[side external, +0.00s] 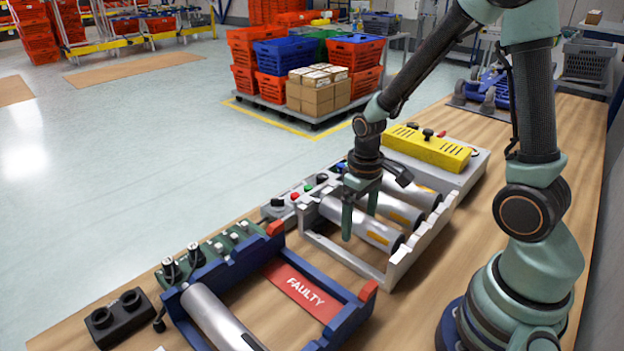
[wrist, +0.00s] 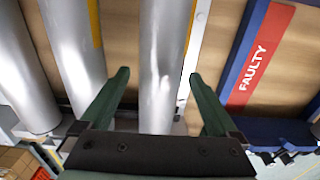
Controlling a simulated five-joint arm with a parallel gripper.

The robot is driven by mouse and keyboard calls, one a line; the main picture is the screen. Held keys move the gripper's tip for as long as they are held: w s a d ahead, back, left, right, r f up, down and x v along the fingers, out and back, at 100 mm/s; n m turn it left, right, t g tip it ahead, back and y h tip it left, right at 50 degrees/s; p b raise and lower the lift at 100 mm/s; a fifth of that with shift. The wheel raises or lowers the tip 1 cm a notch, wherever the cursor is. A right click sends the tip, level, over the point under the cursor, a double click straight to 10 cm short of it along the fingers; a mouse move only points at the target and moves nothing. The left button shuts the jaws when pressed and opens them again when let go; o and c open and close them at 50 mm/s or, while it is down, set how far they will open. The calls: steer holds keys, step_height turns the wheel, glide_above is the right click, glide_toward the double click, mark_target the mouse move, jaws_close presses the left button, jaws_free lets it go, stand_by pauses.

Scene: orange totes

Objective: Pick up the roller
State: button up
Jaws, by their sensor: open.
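Several silver rollers with a yellow band are in view. Three lie side by side in a grey rack (side external: 402,262). The roller nearest the blue rack (side external: 375,232) lies below my gripper (side external: 359,226). In the wrist view that roller (wrist: 160,60) runs up the picture between the two green fingers of my gripper (wrist: 159,76), which are open and empty. I cannot tell how far down beside it the fingertips reach. The middle roller (wrist: 72,45) and the far roller (wrist: 22,80) are to the left. Another roller (side external: 217,318) lies in the blue rack.
The blue rack (side external: 346,320) carries a red FAULTY plate (side external: 300,289). It also shows at right in the wrist view (wrist: 240,60). A yellow-topped unit (side external: 428,147) stands behind the grey rack. A black double-holed block (side external: 121,317) sits at the table's front left.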

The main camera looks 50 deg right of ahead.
mark_target(360, 214)
steer(key=shift+c, duration=0.3)
jaws_close()
steer(key=shift+r, duration=0.2)
step_height(360, 214, up, 20)
stand_by(0.4)
